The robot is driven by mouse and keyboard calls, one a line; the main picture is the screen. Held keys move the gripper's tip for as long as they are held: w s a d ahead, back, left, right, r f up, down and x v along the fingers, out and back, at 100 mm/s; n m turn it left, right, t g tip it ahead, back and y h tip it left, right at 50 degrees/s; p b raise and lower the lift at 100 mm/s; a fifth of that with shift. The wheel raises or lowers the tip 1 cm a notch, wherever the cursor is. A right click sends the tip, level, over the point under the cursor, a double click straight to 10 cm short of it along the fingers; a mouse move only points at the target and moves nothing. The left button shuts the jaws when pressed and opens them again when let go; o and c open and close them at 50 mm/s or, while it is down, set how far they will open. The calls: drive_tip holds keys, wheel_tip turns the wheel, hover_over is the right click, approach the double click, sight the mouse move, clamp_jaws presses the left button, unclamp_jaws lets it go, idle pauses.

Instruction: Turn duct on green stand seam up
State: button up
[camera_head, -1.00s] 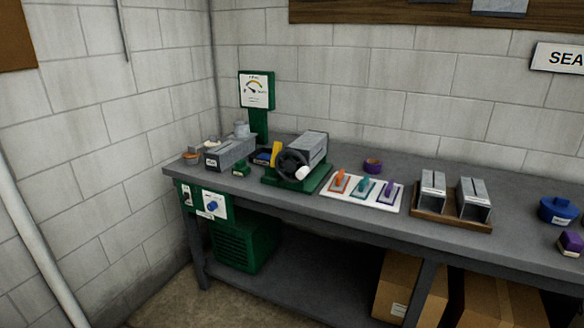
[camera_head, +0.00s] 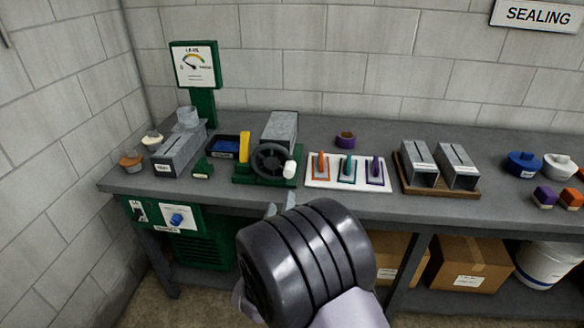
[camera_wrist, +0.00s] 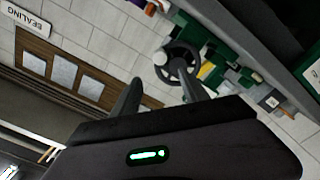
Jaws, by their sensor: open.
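The grey metal duct (camera_head: 280,130) sits on the green stand (camera_head: 262,170) at the back middle-left of the bench. A black handwheel (camera_head: 270,158) with a white knob (camera_head: 290,169) is on the stand's front and covers part of the duct. I cannot make out the duct's seam. My gripper (camera_head: 279,209) is at the bench's front edge, below and in front of the stand, partly hidden by my dark arm link. In the wrist view my gripper (camera_wrist: 160,92) is open and empty, its two fingers apart, with the handwheel (camera_wrist: 178,62) beyond them.
Left of the stand are a grey duct (camera_head: 180,150), a dark blue tray (camera_head: 222,147) and a gauge post (camera_head: 203,98). Right are a white board (camera_head: 330,183) with three coloured-handled tools and a wooden rack (camera_head: 428,184) with two ducts. Cartons (camera_head: 468,262) stand below the bench.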

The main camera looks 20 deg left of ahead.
sight(288, 175)
drive_tip(key=b+x, duration=0.2)
drive_tip(key=x, duration=1.2)
drive_tip(key=shift+w+f, duration=0.1)
drive_tip(key=shift+c, duration=0.4)
clamp_jaws()
